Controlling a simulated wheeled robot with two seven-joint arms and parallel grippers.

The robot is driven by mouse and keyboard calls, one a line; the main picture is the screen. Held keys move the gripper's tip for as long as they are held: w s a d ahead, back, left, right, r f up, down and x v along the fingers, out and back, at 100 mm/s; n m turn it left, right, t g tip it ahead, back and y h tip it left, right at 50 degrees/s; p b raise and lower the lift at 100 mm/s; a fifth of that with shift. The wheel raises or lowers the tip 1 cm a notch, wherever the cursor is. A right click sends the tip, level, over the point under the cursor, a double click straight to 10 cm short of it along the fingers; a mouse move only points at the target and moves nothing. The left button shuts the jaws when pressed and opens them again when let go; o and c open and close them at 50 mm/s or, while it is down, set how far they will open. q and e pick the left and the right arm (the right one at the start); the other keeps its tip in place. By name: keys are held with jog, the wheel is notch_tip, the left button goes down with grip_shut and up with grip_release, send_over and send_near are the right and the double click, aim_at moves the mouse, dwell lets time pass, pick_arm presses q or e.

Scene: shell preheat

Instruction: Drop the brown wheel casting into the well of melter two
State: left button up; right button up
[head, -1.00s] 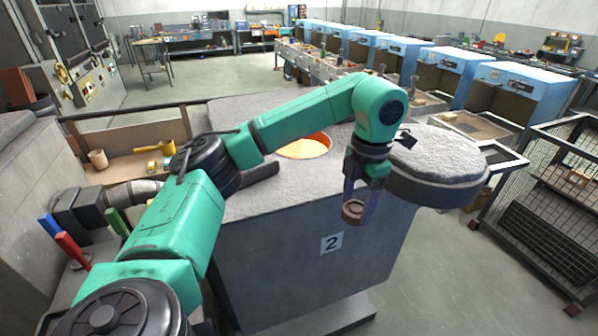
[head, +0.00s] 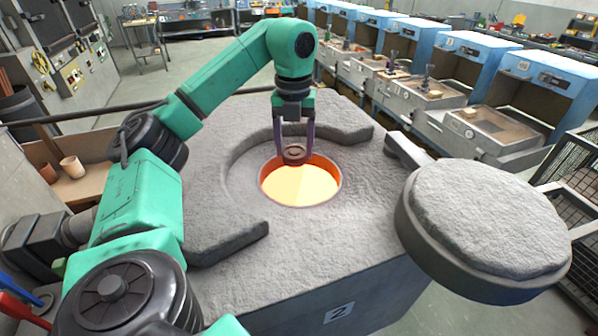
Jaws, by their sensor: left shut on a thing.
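Melter two (head: 215,285) is a grey block with a rough top and a "2" label (head: 338,312) on its front. Its round well (head: 300,190) is uncovered and glows orange-yellow. My left gripper (head: 294,155) points down over the far part of the well, shut on the brown wheel casting (head: 294,152). The casting is a small brown ring-like piece between the fingers. In this view it overlaps the well's far rim; its exact height above the well is hard to tell. My right gripper is not in view.
The melter's round lid (head: 490,215) is swung out to the right on its arm. A raised curved rim (head: 235,243) partly surrounds the well. Blue-hooded benches (head: 470,60) line the back right. Brown cups (head: 72,167) stand on a shelf at left.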

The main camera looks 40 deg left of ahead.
pick_arm(q)
jog(key=shift+s+d+f, duration=0.2)
jog(key=shift+s+f, duration=0.15)
jog(key=shift+f, duration=0.2)
jog(key=shift+w+a+f, duration=0.2)
jog(key=shift+w+f, duration=0.05)
jog(key=shift+f, duration=0.35)
jog(key=shift+w+a+f, duration=0.2)
jog(key=shift+f, duration=0.4)
jog(key=shift+w+a+f, duration=0.2)
jog(key=shift+f, duration=0.2)
jog(key=shift+w+a+f, duration=0.15)
jog(key=shift+f, duration=0.2)
jog(key=shift+s+d+r, duration=0.2)
jog(key=shift+s+d, duration=0.1)
jog(key=o, duration=1.4)
jog(key=shift+c, duration=0.2)
jog(key=shift+o, duration=0.8)
jog(key=shift+w+a, duration=0.1)
jog(key=shift+a, duration=0.05)
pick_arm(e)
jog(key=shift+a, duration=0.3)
